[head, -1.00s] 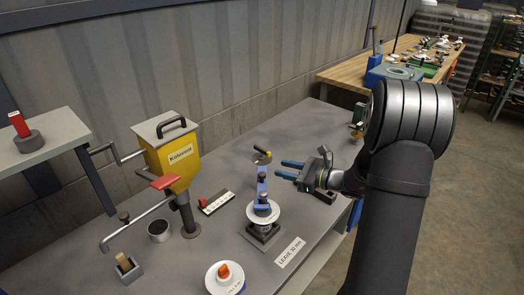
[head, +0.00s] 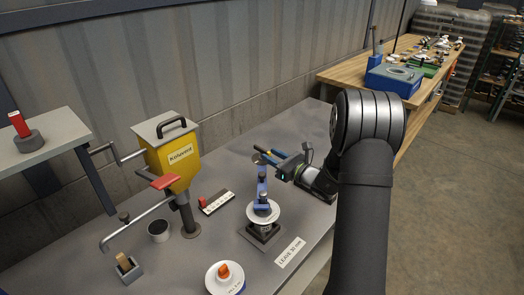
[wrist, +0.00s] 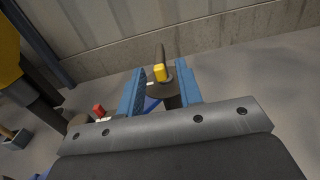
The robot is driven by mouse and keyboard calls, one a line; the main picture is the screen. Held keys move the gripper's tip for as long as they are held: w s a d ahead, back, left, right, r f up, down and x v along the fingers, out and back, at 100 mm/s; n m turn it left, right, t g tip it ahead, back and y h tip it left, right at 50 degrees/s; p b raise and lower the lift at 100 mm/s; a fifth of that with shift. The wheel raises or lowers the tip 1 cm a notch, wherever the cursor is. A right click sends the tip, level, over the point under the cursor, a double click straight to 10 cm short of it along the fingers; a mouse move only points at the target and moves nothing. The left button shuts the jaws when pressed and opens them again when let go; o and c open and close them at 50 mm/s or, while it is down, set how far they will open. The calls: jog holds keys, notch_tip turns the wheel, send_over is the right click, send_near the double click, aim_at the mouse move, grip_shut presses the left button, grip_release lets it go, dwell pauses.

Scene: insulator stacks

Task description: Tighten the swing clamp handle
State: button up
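The swing clamp's blue arm (head: 262,186) stands over a white disc (head: 263,213) on a dark square base. A dark handle with a yellow part sits on a dark round piece behind the blue arm. In the wrist view the yellow part (wrist: 160,73) shows between my fingertips, above the dark round piece (wrist: 160,88). My gripper (head: 265,156) reaches in from the right, and its blue fingers are open. In the wrist view my gripper (wrist: 160,82) has a gap on each side of the yellow part. Whether the fingers are deep enough to straddle it I cannot tell.
A yellow box on a post (head: 172,160) with a crank and a red-handled lever stands left. A white strip with a red block (head: 215,203), a dark cup (head: 158,231) and a white disc with an orange knob (head: 224,279) lie nearby.

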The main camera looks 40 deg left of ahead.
aim_at(262, 148)
jog(key=shift+a, duration=2.7)
grip_shut()
